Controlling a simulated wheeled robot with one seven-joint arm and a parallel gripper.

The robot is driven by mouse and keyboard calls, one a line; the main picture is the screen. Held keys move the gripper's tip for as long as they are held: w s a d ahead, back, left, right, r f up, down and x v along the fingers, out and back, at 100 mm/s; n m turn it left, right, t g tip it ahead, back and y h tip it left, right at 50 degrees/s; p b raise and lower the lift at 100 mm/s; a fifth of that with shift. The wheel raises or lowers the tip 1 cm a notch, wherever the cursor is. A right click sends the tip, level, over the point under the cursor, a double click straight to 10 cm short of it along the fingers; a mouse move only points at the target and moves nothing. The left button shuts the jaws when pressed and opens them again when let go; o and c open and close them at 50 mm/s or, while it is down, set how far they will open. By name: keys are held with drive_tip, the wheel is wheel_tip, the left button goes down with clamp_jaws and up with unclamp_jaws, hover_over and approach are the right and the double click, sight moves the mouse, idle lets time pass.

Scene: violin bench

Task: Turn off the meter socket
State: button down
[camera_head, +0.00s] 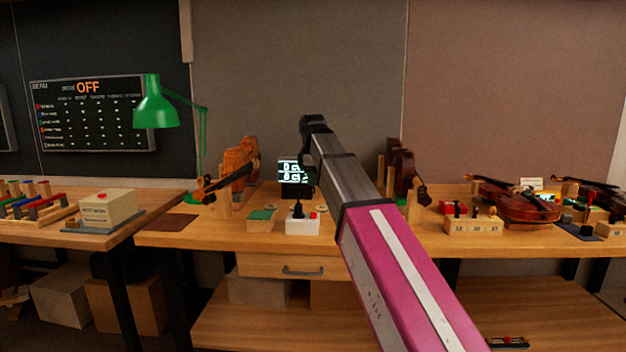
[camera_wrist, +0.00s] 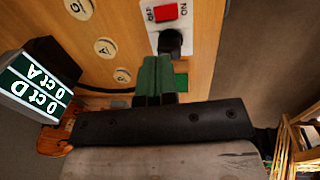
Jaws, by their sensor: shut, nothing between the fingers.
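The meter socket (camera_head: 303,227) is a small white box on the middle bench, with a black plug and a red switch (camera_head: 313,215) on top. In the wrist view, the socket's white plate (camera_wrist: 153,33) is at the top, with the red switch (camera_wrist: 165,13) between upside-down lettering and the black plug (camera_wrist: 171,41) nearer me. My gripper (camera_wrist: 158,62) shows as two green fingers, shut and empty, just below the plug in the picture. I cannot tell whether they touch it. The lit meter screen (camera_head: 294,171) stands behind the socket and also shows in the wrist view (camera_wrist: 38,84).
A green lamp (camera_head: 155,107) and a violin stand left of the meter. More violins (camera_head: 515,203) and a block with pegs (camera_head: 473,226) are on the right. A wooden block with a green top (camera_head: 261,221) sits left of the socket. A board (camera_head: 90,113) on the wall reads OFF.

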sight(313, 214)
drive_tip(key=f, duration=0.3)
drive_tip(key=w+f, duration=0.1)
drive_tip(key=f, duration=0.6)
drive_tip(key=shift+w+f, duration=0.15)
drive_tip(key=shift+f, duration=0.15)
